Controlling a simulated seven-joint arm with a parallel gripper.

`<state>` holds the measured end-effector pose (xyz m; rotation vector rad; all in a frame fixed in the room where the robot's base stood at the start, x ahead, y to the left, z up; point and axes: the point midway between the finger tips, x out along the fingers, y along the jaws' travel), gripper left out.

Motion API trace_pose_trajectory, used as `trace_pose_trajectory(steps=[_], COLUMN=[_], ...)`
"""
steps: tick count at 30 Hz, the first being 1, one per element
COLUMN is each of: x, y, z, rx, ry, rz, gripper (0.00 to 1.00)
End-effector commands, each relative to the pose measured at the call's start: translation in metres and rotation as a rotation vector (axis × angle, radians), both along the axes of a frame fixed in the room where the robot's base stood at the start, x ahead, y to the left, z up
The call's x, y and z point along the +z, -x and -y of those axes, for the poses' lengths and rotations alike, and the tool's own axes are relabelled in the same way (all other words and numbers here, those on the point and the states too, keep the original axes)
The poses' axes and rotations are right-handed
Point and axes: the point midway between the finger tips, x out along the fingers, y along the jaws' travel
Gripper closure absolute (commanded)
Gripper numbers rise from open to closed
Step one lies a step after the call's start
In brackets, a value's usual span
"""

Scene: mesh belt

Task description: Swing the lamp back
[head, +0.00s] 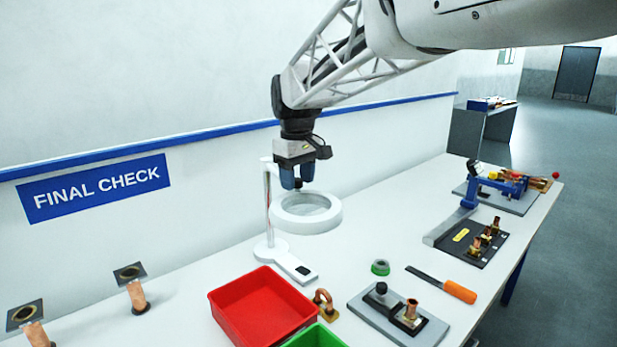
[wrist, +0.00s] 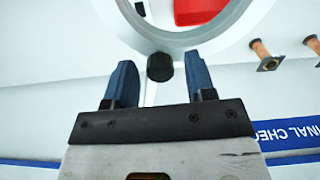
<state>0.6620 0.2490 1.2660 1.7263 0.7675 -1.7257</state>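The lamp is a white ring-shaped magnifier head (head: 287,220) on a thin white post with a base standing on the bench; its ring also fills the top of the wrist view (wrist: 207,36). A small black knob (wrist: 160,67) sits on the ring's near rim in the wrist view. My gripper (head: 297,184) is above the back of the ring in the head view, pointing down. In the wrist view its two blue fingers are spread, with the knob between their tips and a gap on each side.
A red bin (head: 262,309) and a green bin (head: 314,337) stand in front of the lamp. A grey fixture (head: 398,317), an orange-handled file (head: 456,290) and a green tape roll (head: 380,267) lie to the right. The blue-railed wall (head: 225,165) runs close behind.

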Motion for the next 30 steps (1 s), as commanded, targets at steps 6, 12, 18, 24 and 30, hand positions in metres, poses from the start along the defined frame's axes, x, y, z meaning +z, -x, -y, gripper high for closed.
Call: trace_pose_trajectory(steps=[6,12,18,24,30], x=[0.0,0.0,0.0,0.0,0.0], y=[0.0,0.0,0.001,0.005,0.013], z=[0.0,0.0,-0.001,-0.01,-0.028], rx=[0.0,0.0,-0.005,-0.039,-0.12], ry=[0.0,0.0,0.0,0.0,0.0], rz=[0.0,0.0,0.0,0.0,0.0], gripper=[0.84,1.0,1.0,1.0,1.0])
